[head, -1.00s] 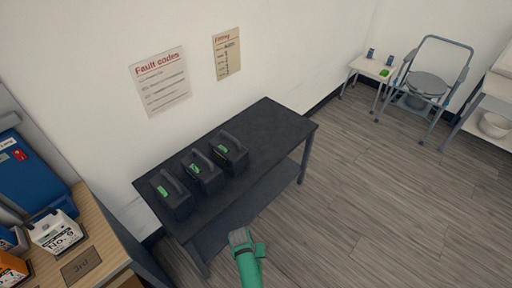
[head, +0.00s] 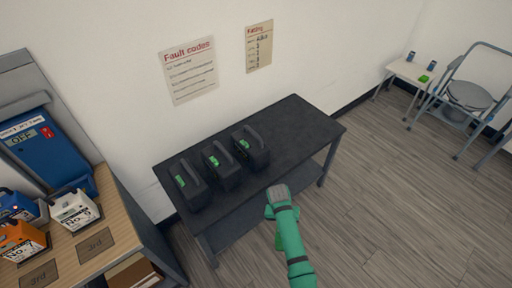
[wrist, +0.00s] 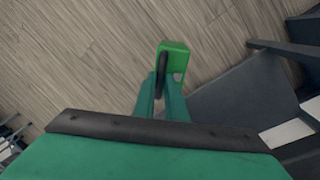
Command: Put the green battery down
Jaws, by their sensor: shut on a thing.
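In the wrist view, the green battery (wrist: 177,48) shows as a bright green block with a dark handle. My gripper (wrist: 161,88) is shut on it, its two teal fingers either side of the handle. The battery hangs over the grey wood floor, beside a dark table surface at the right. In the head view, my teal arm (head: 292,240) reaches up from the bottom, its grey end near the front edge of the dark table (head: 290,125). The battery cannot be made out clearly there.
Three black cases (head: 222,166) with green marks stand in a row on the dark table; its right part is bare. A wooden bench (head: 125,238) at left holds a white No. 9 battery (head: 75,208), an orange one (head: 20,241) and a blue unit (head: 48,145) reading OFF.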

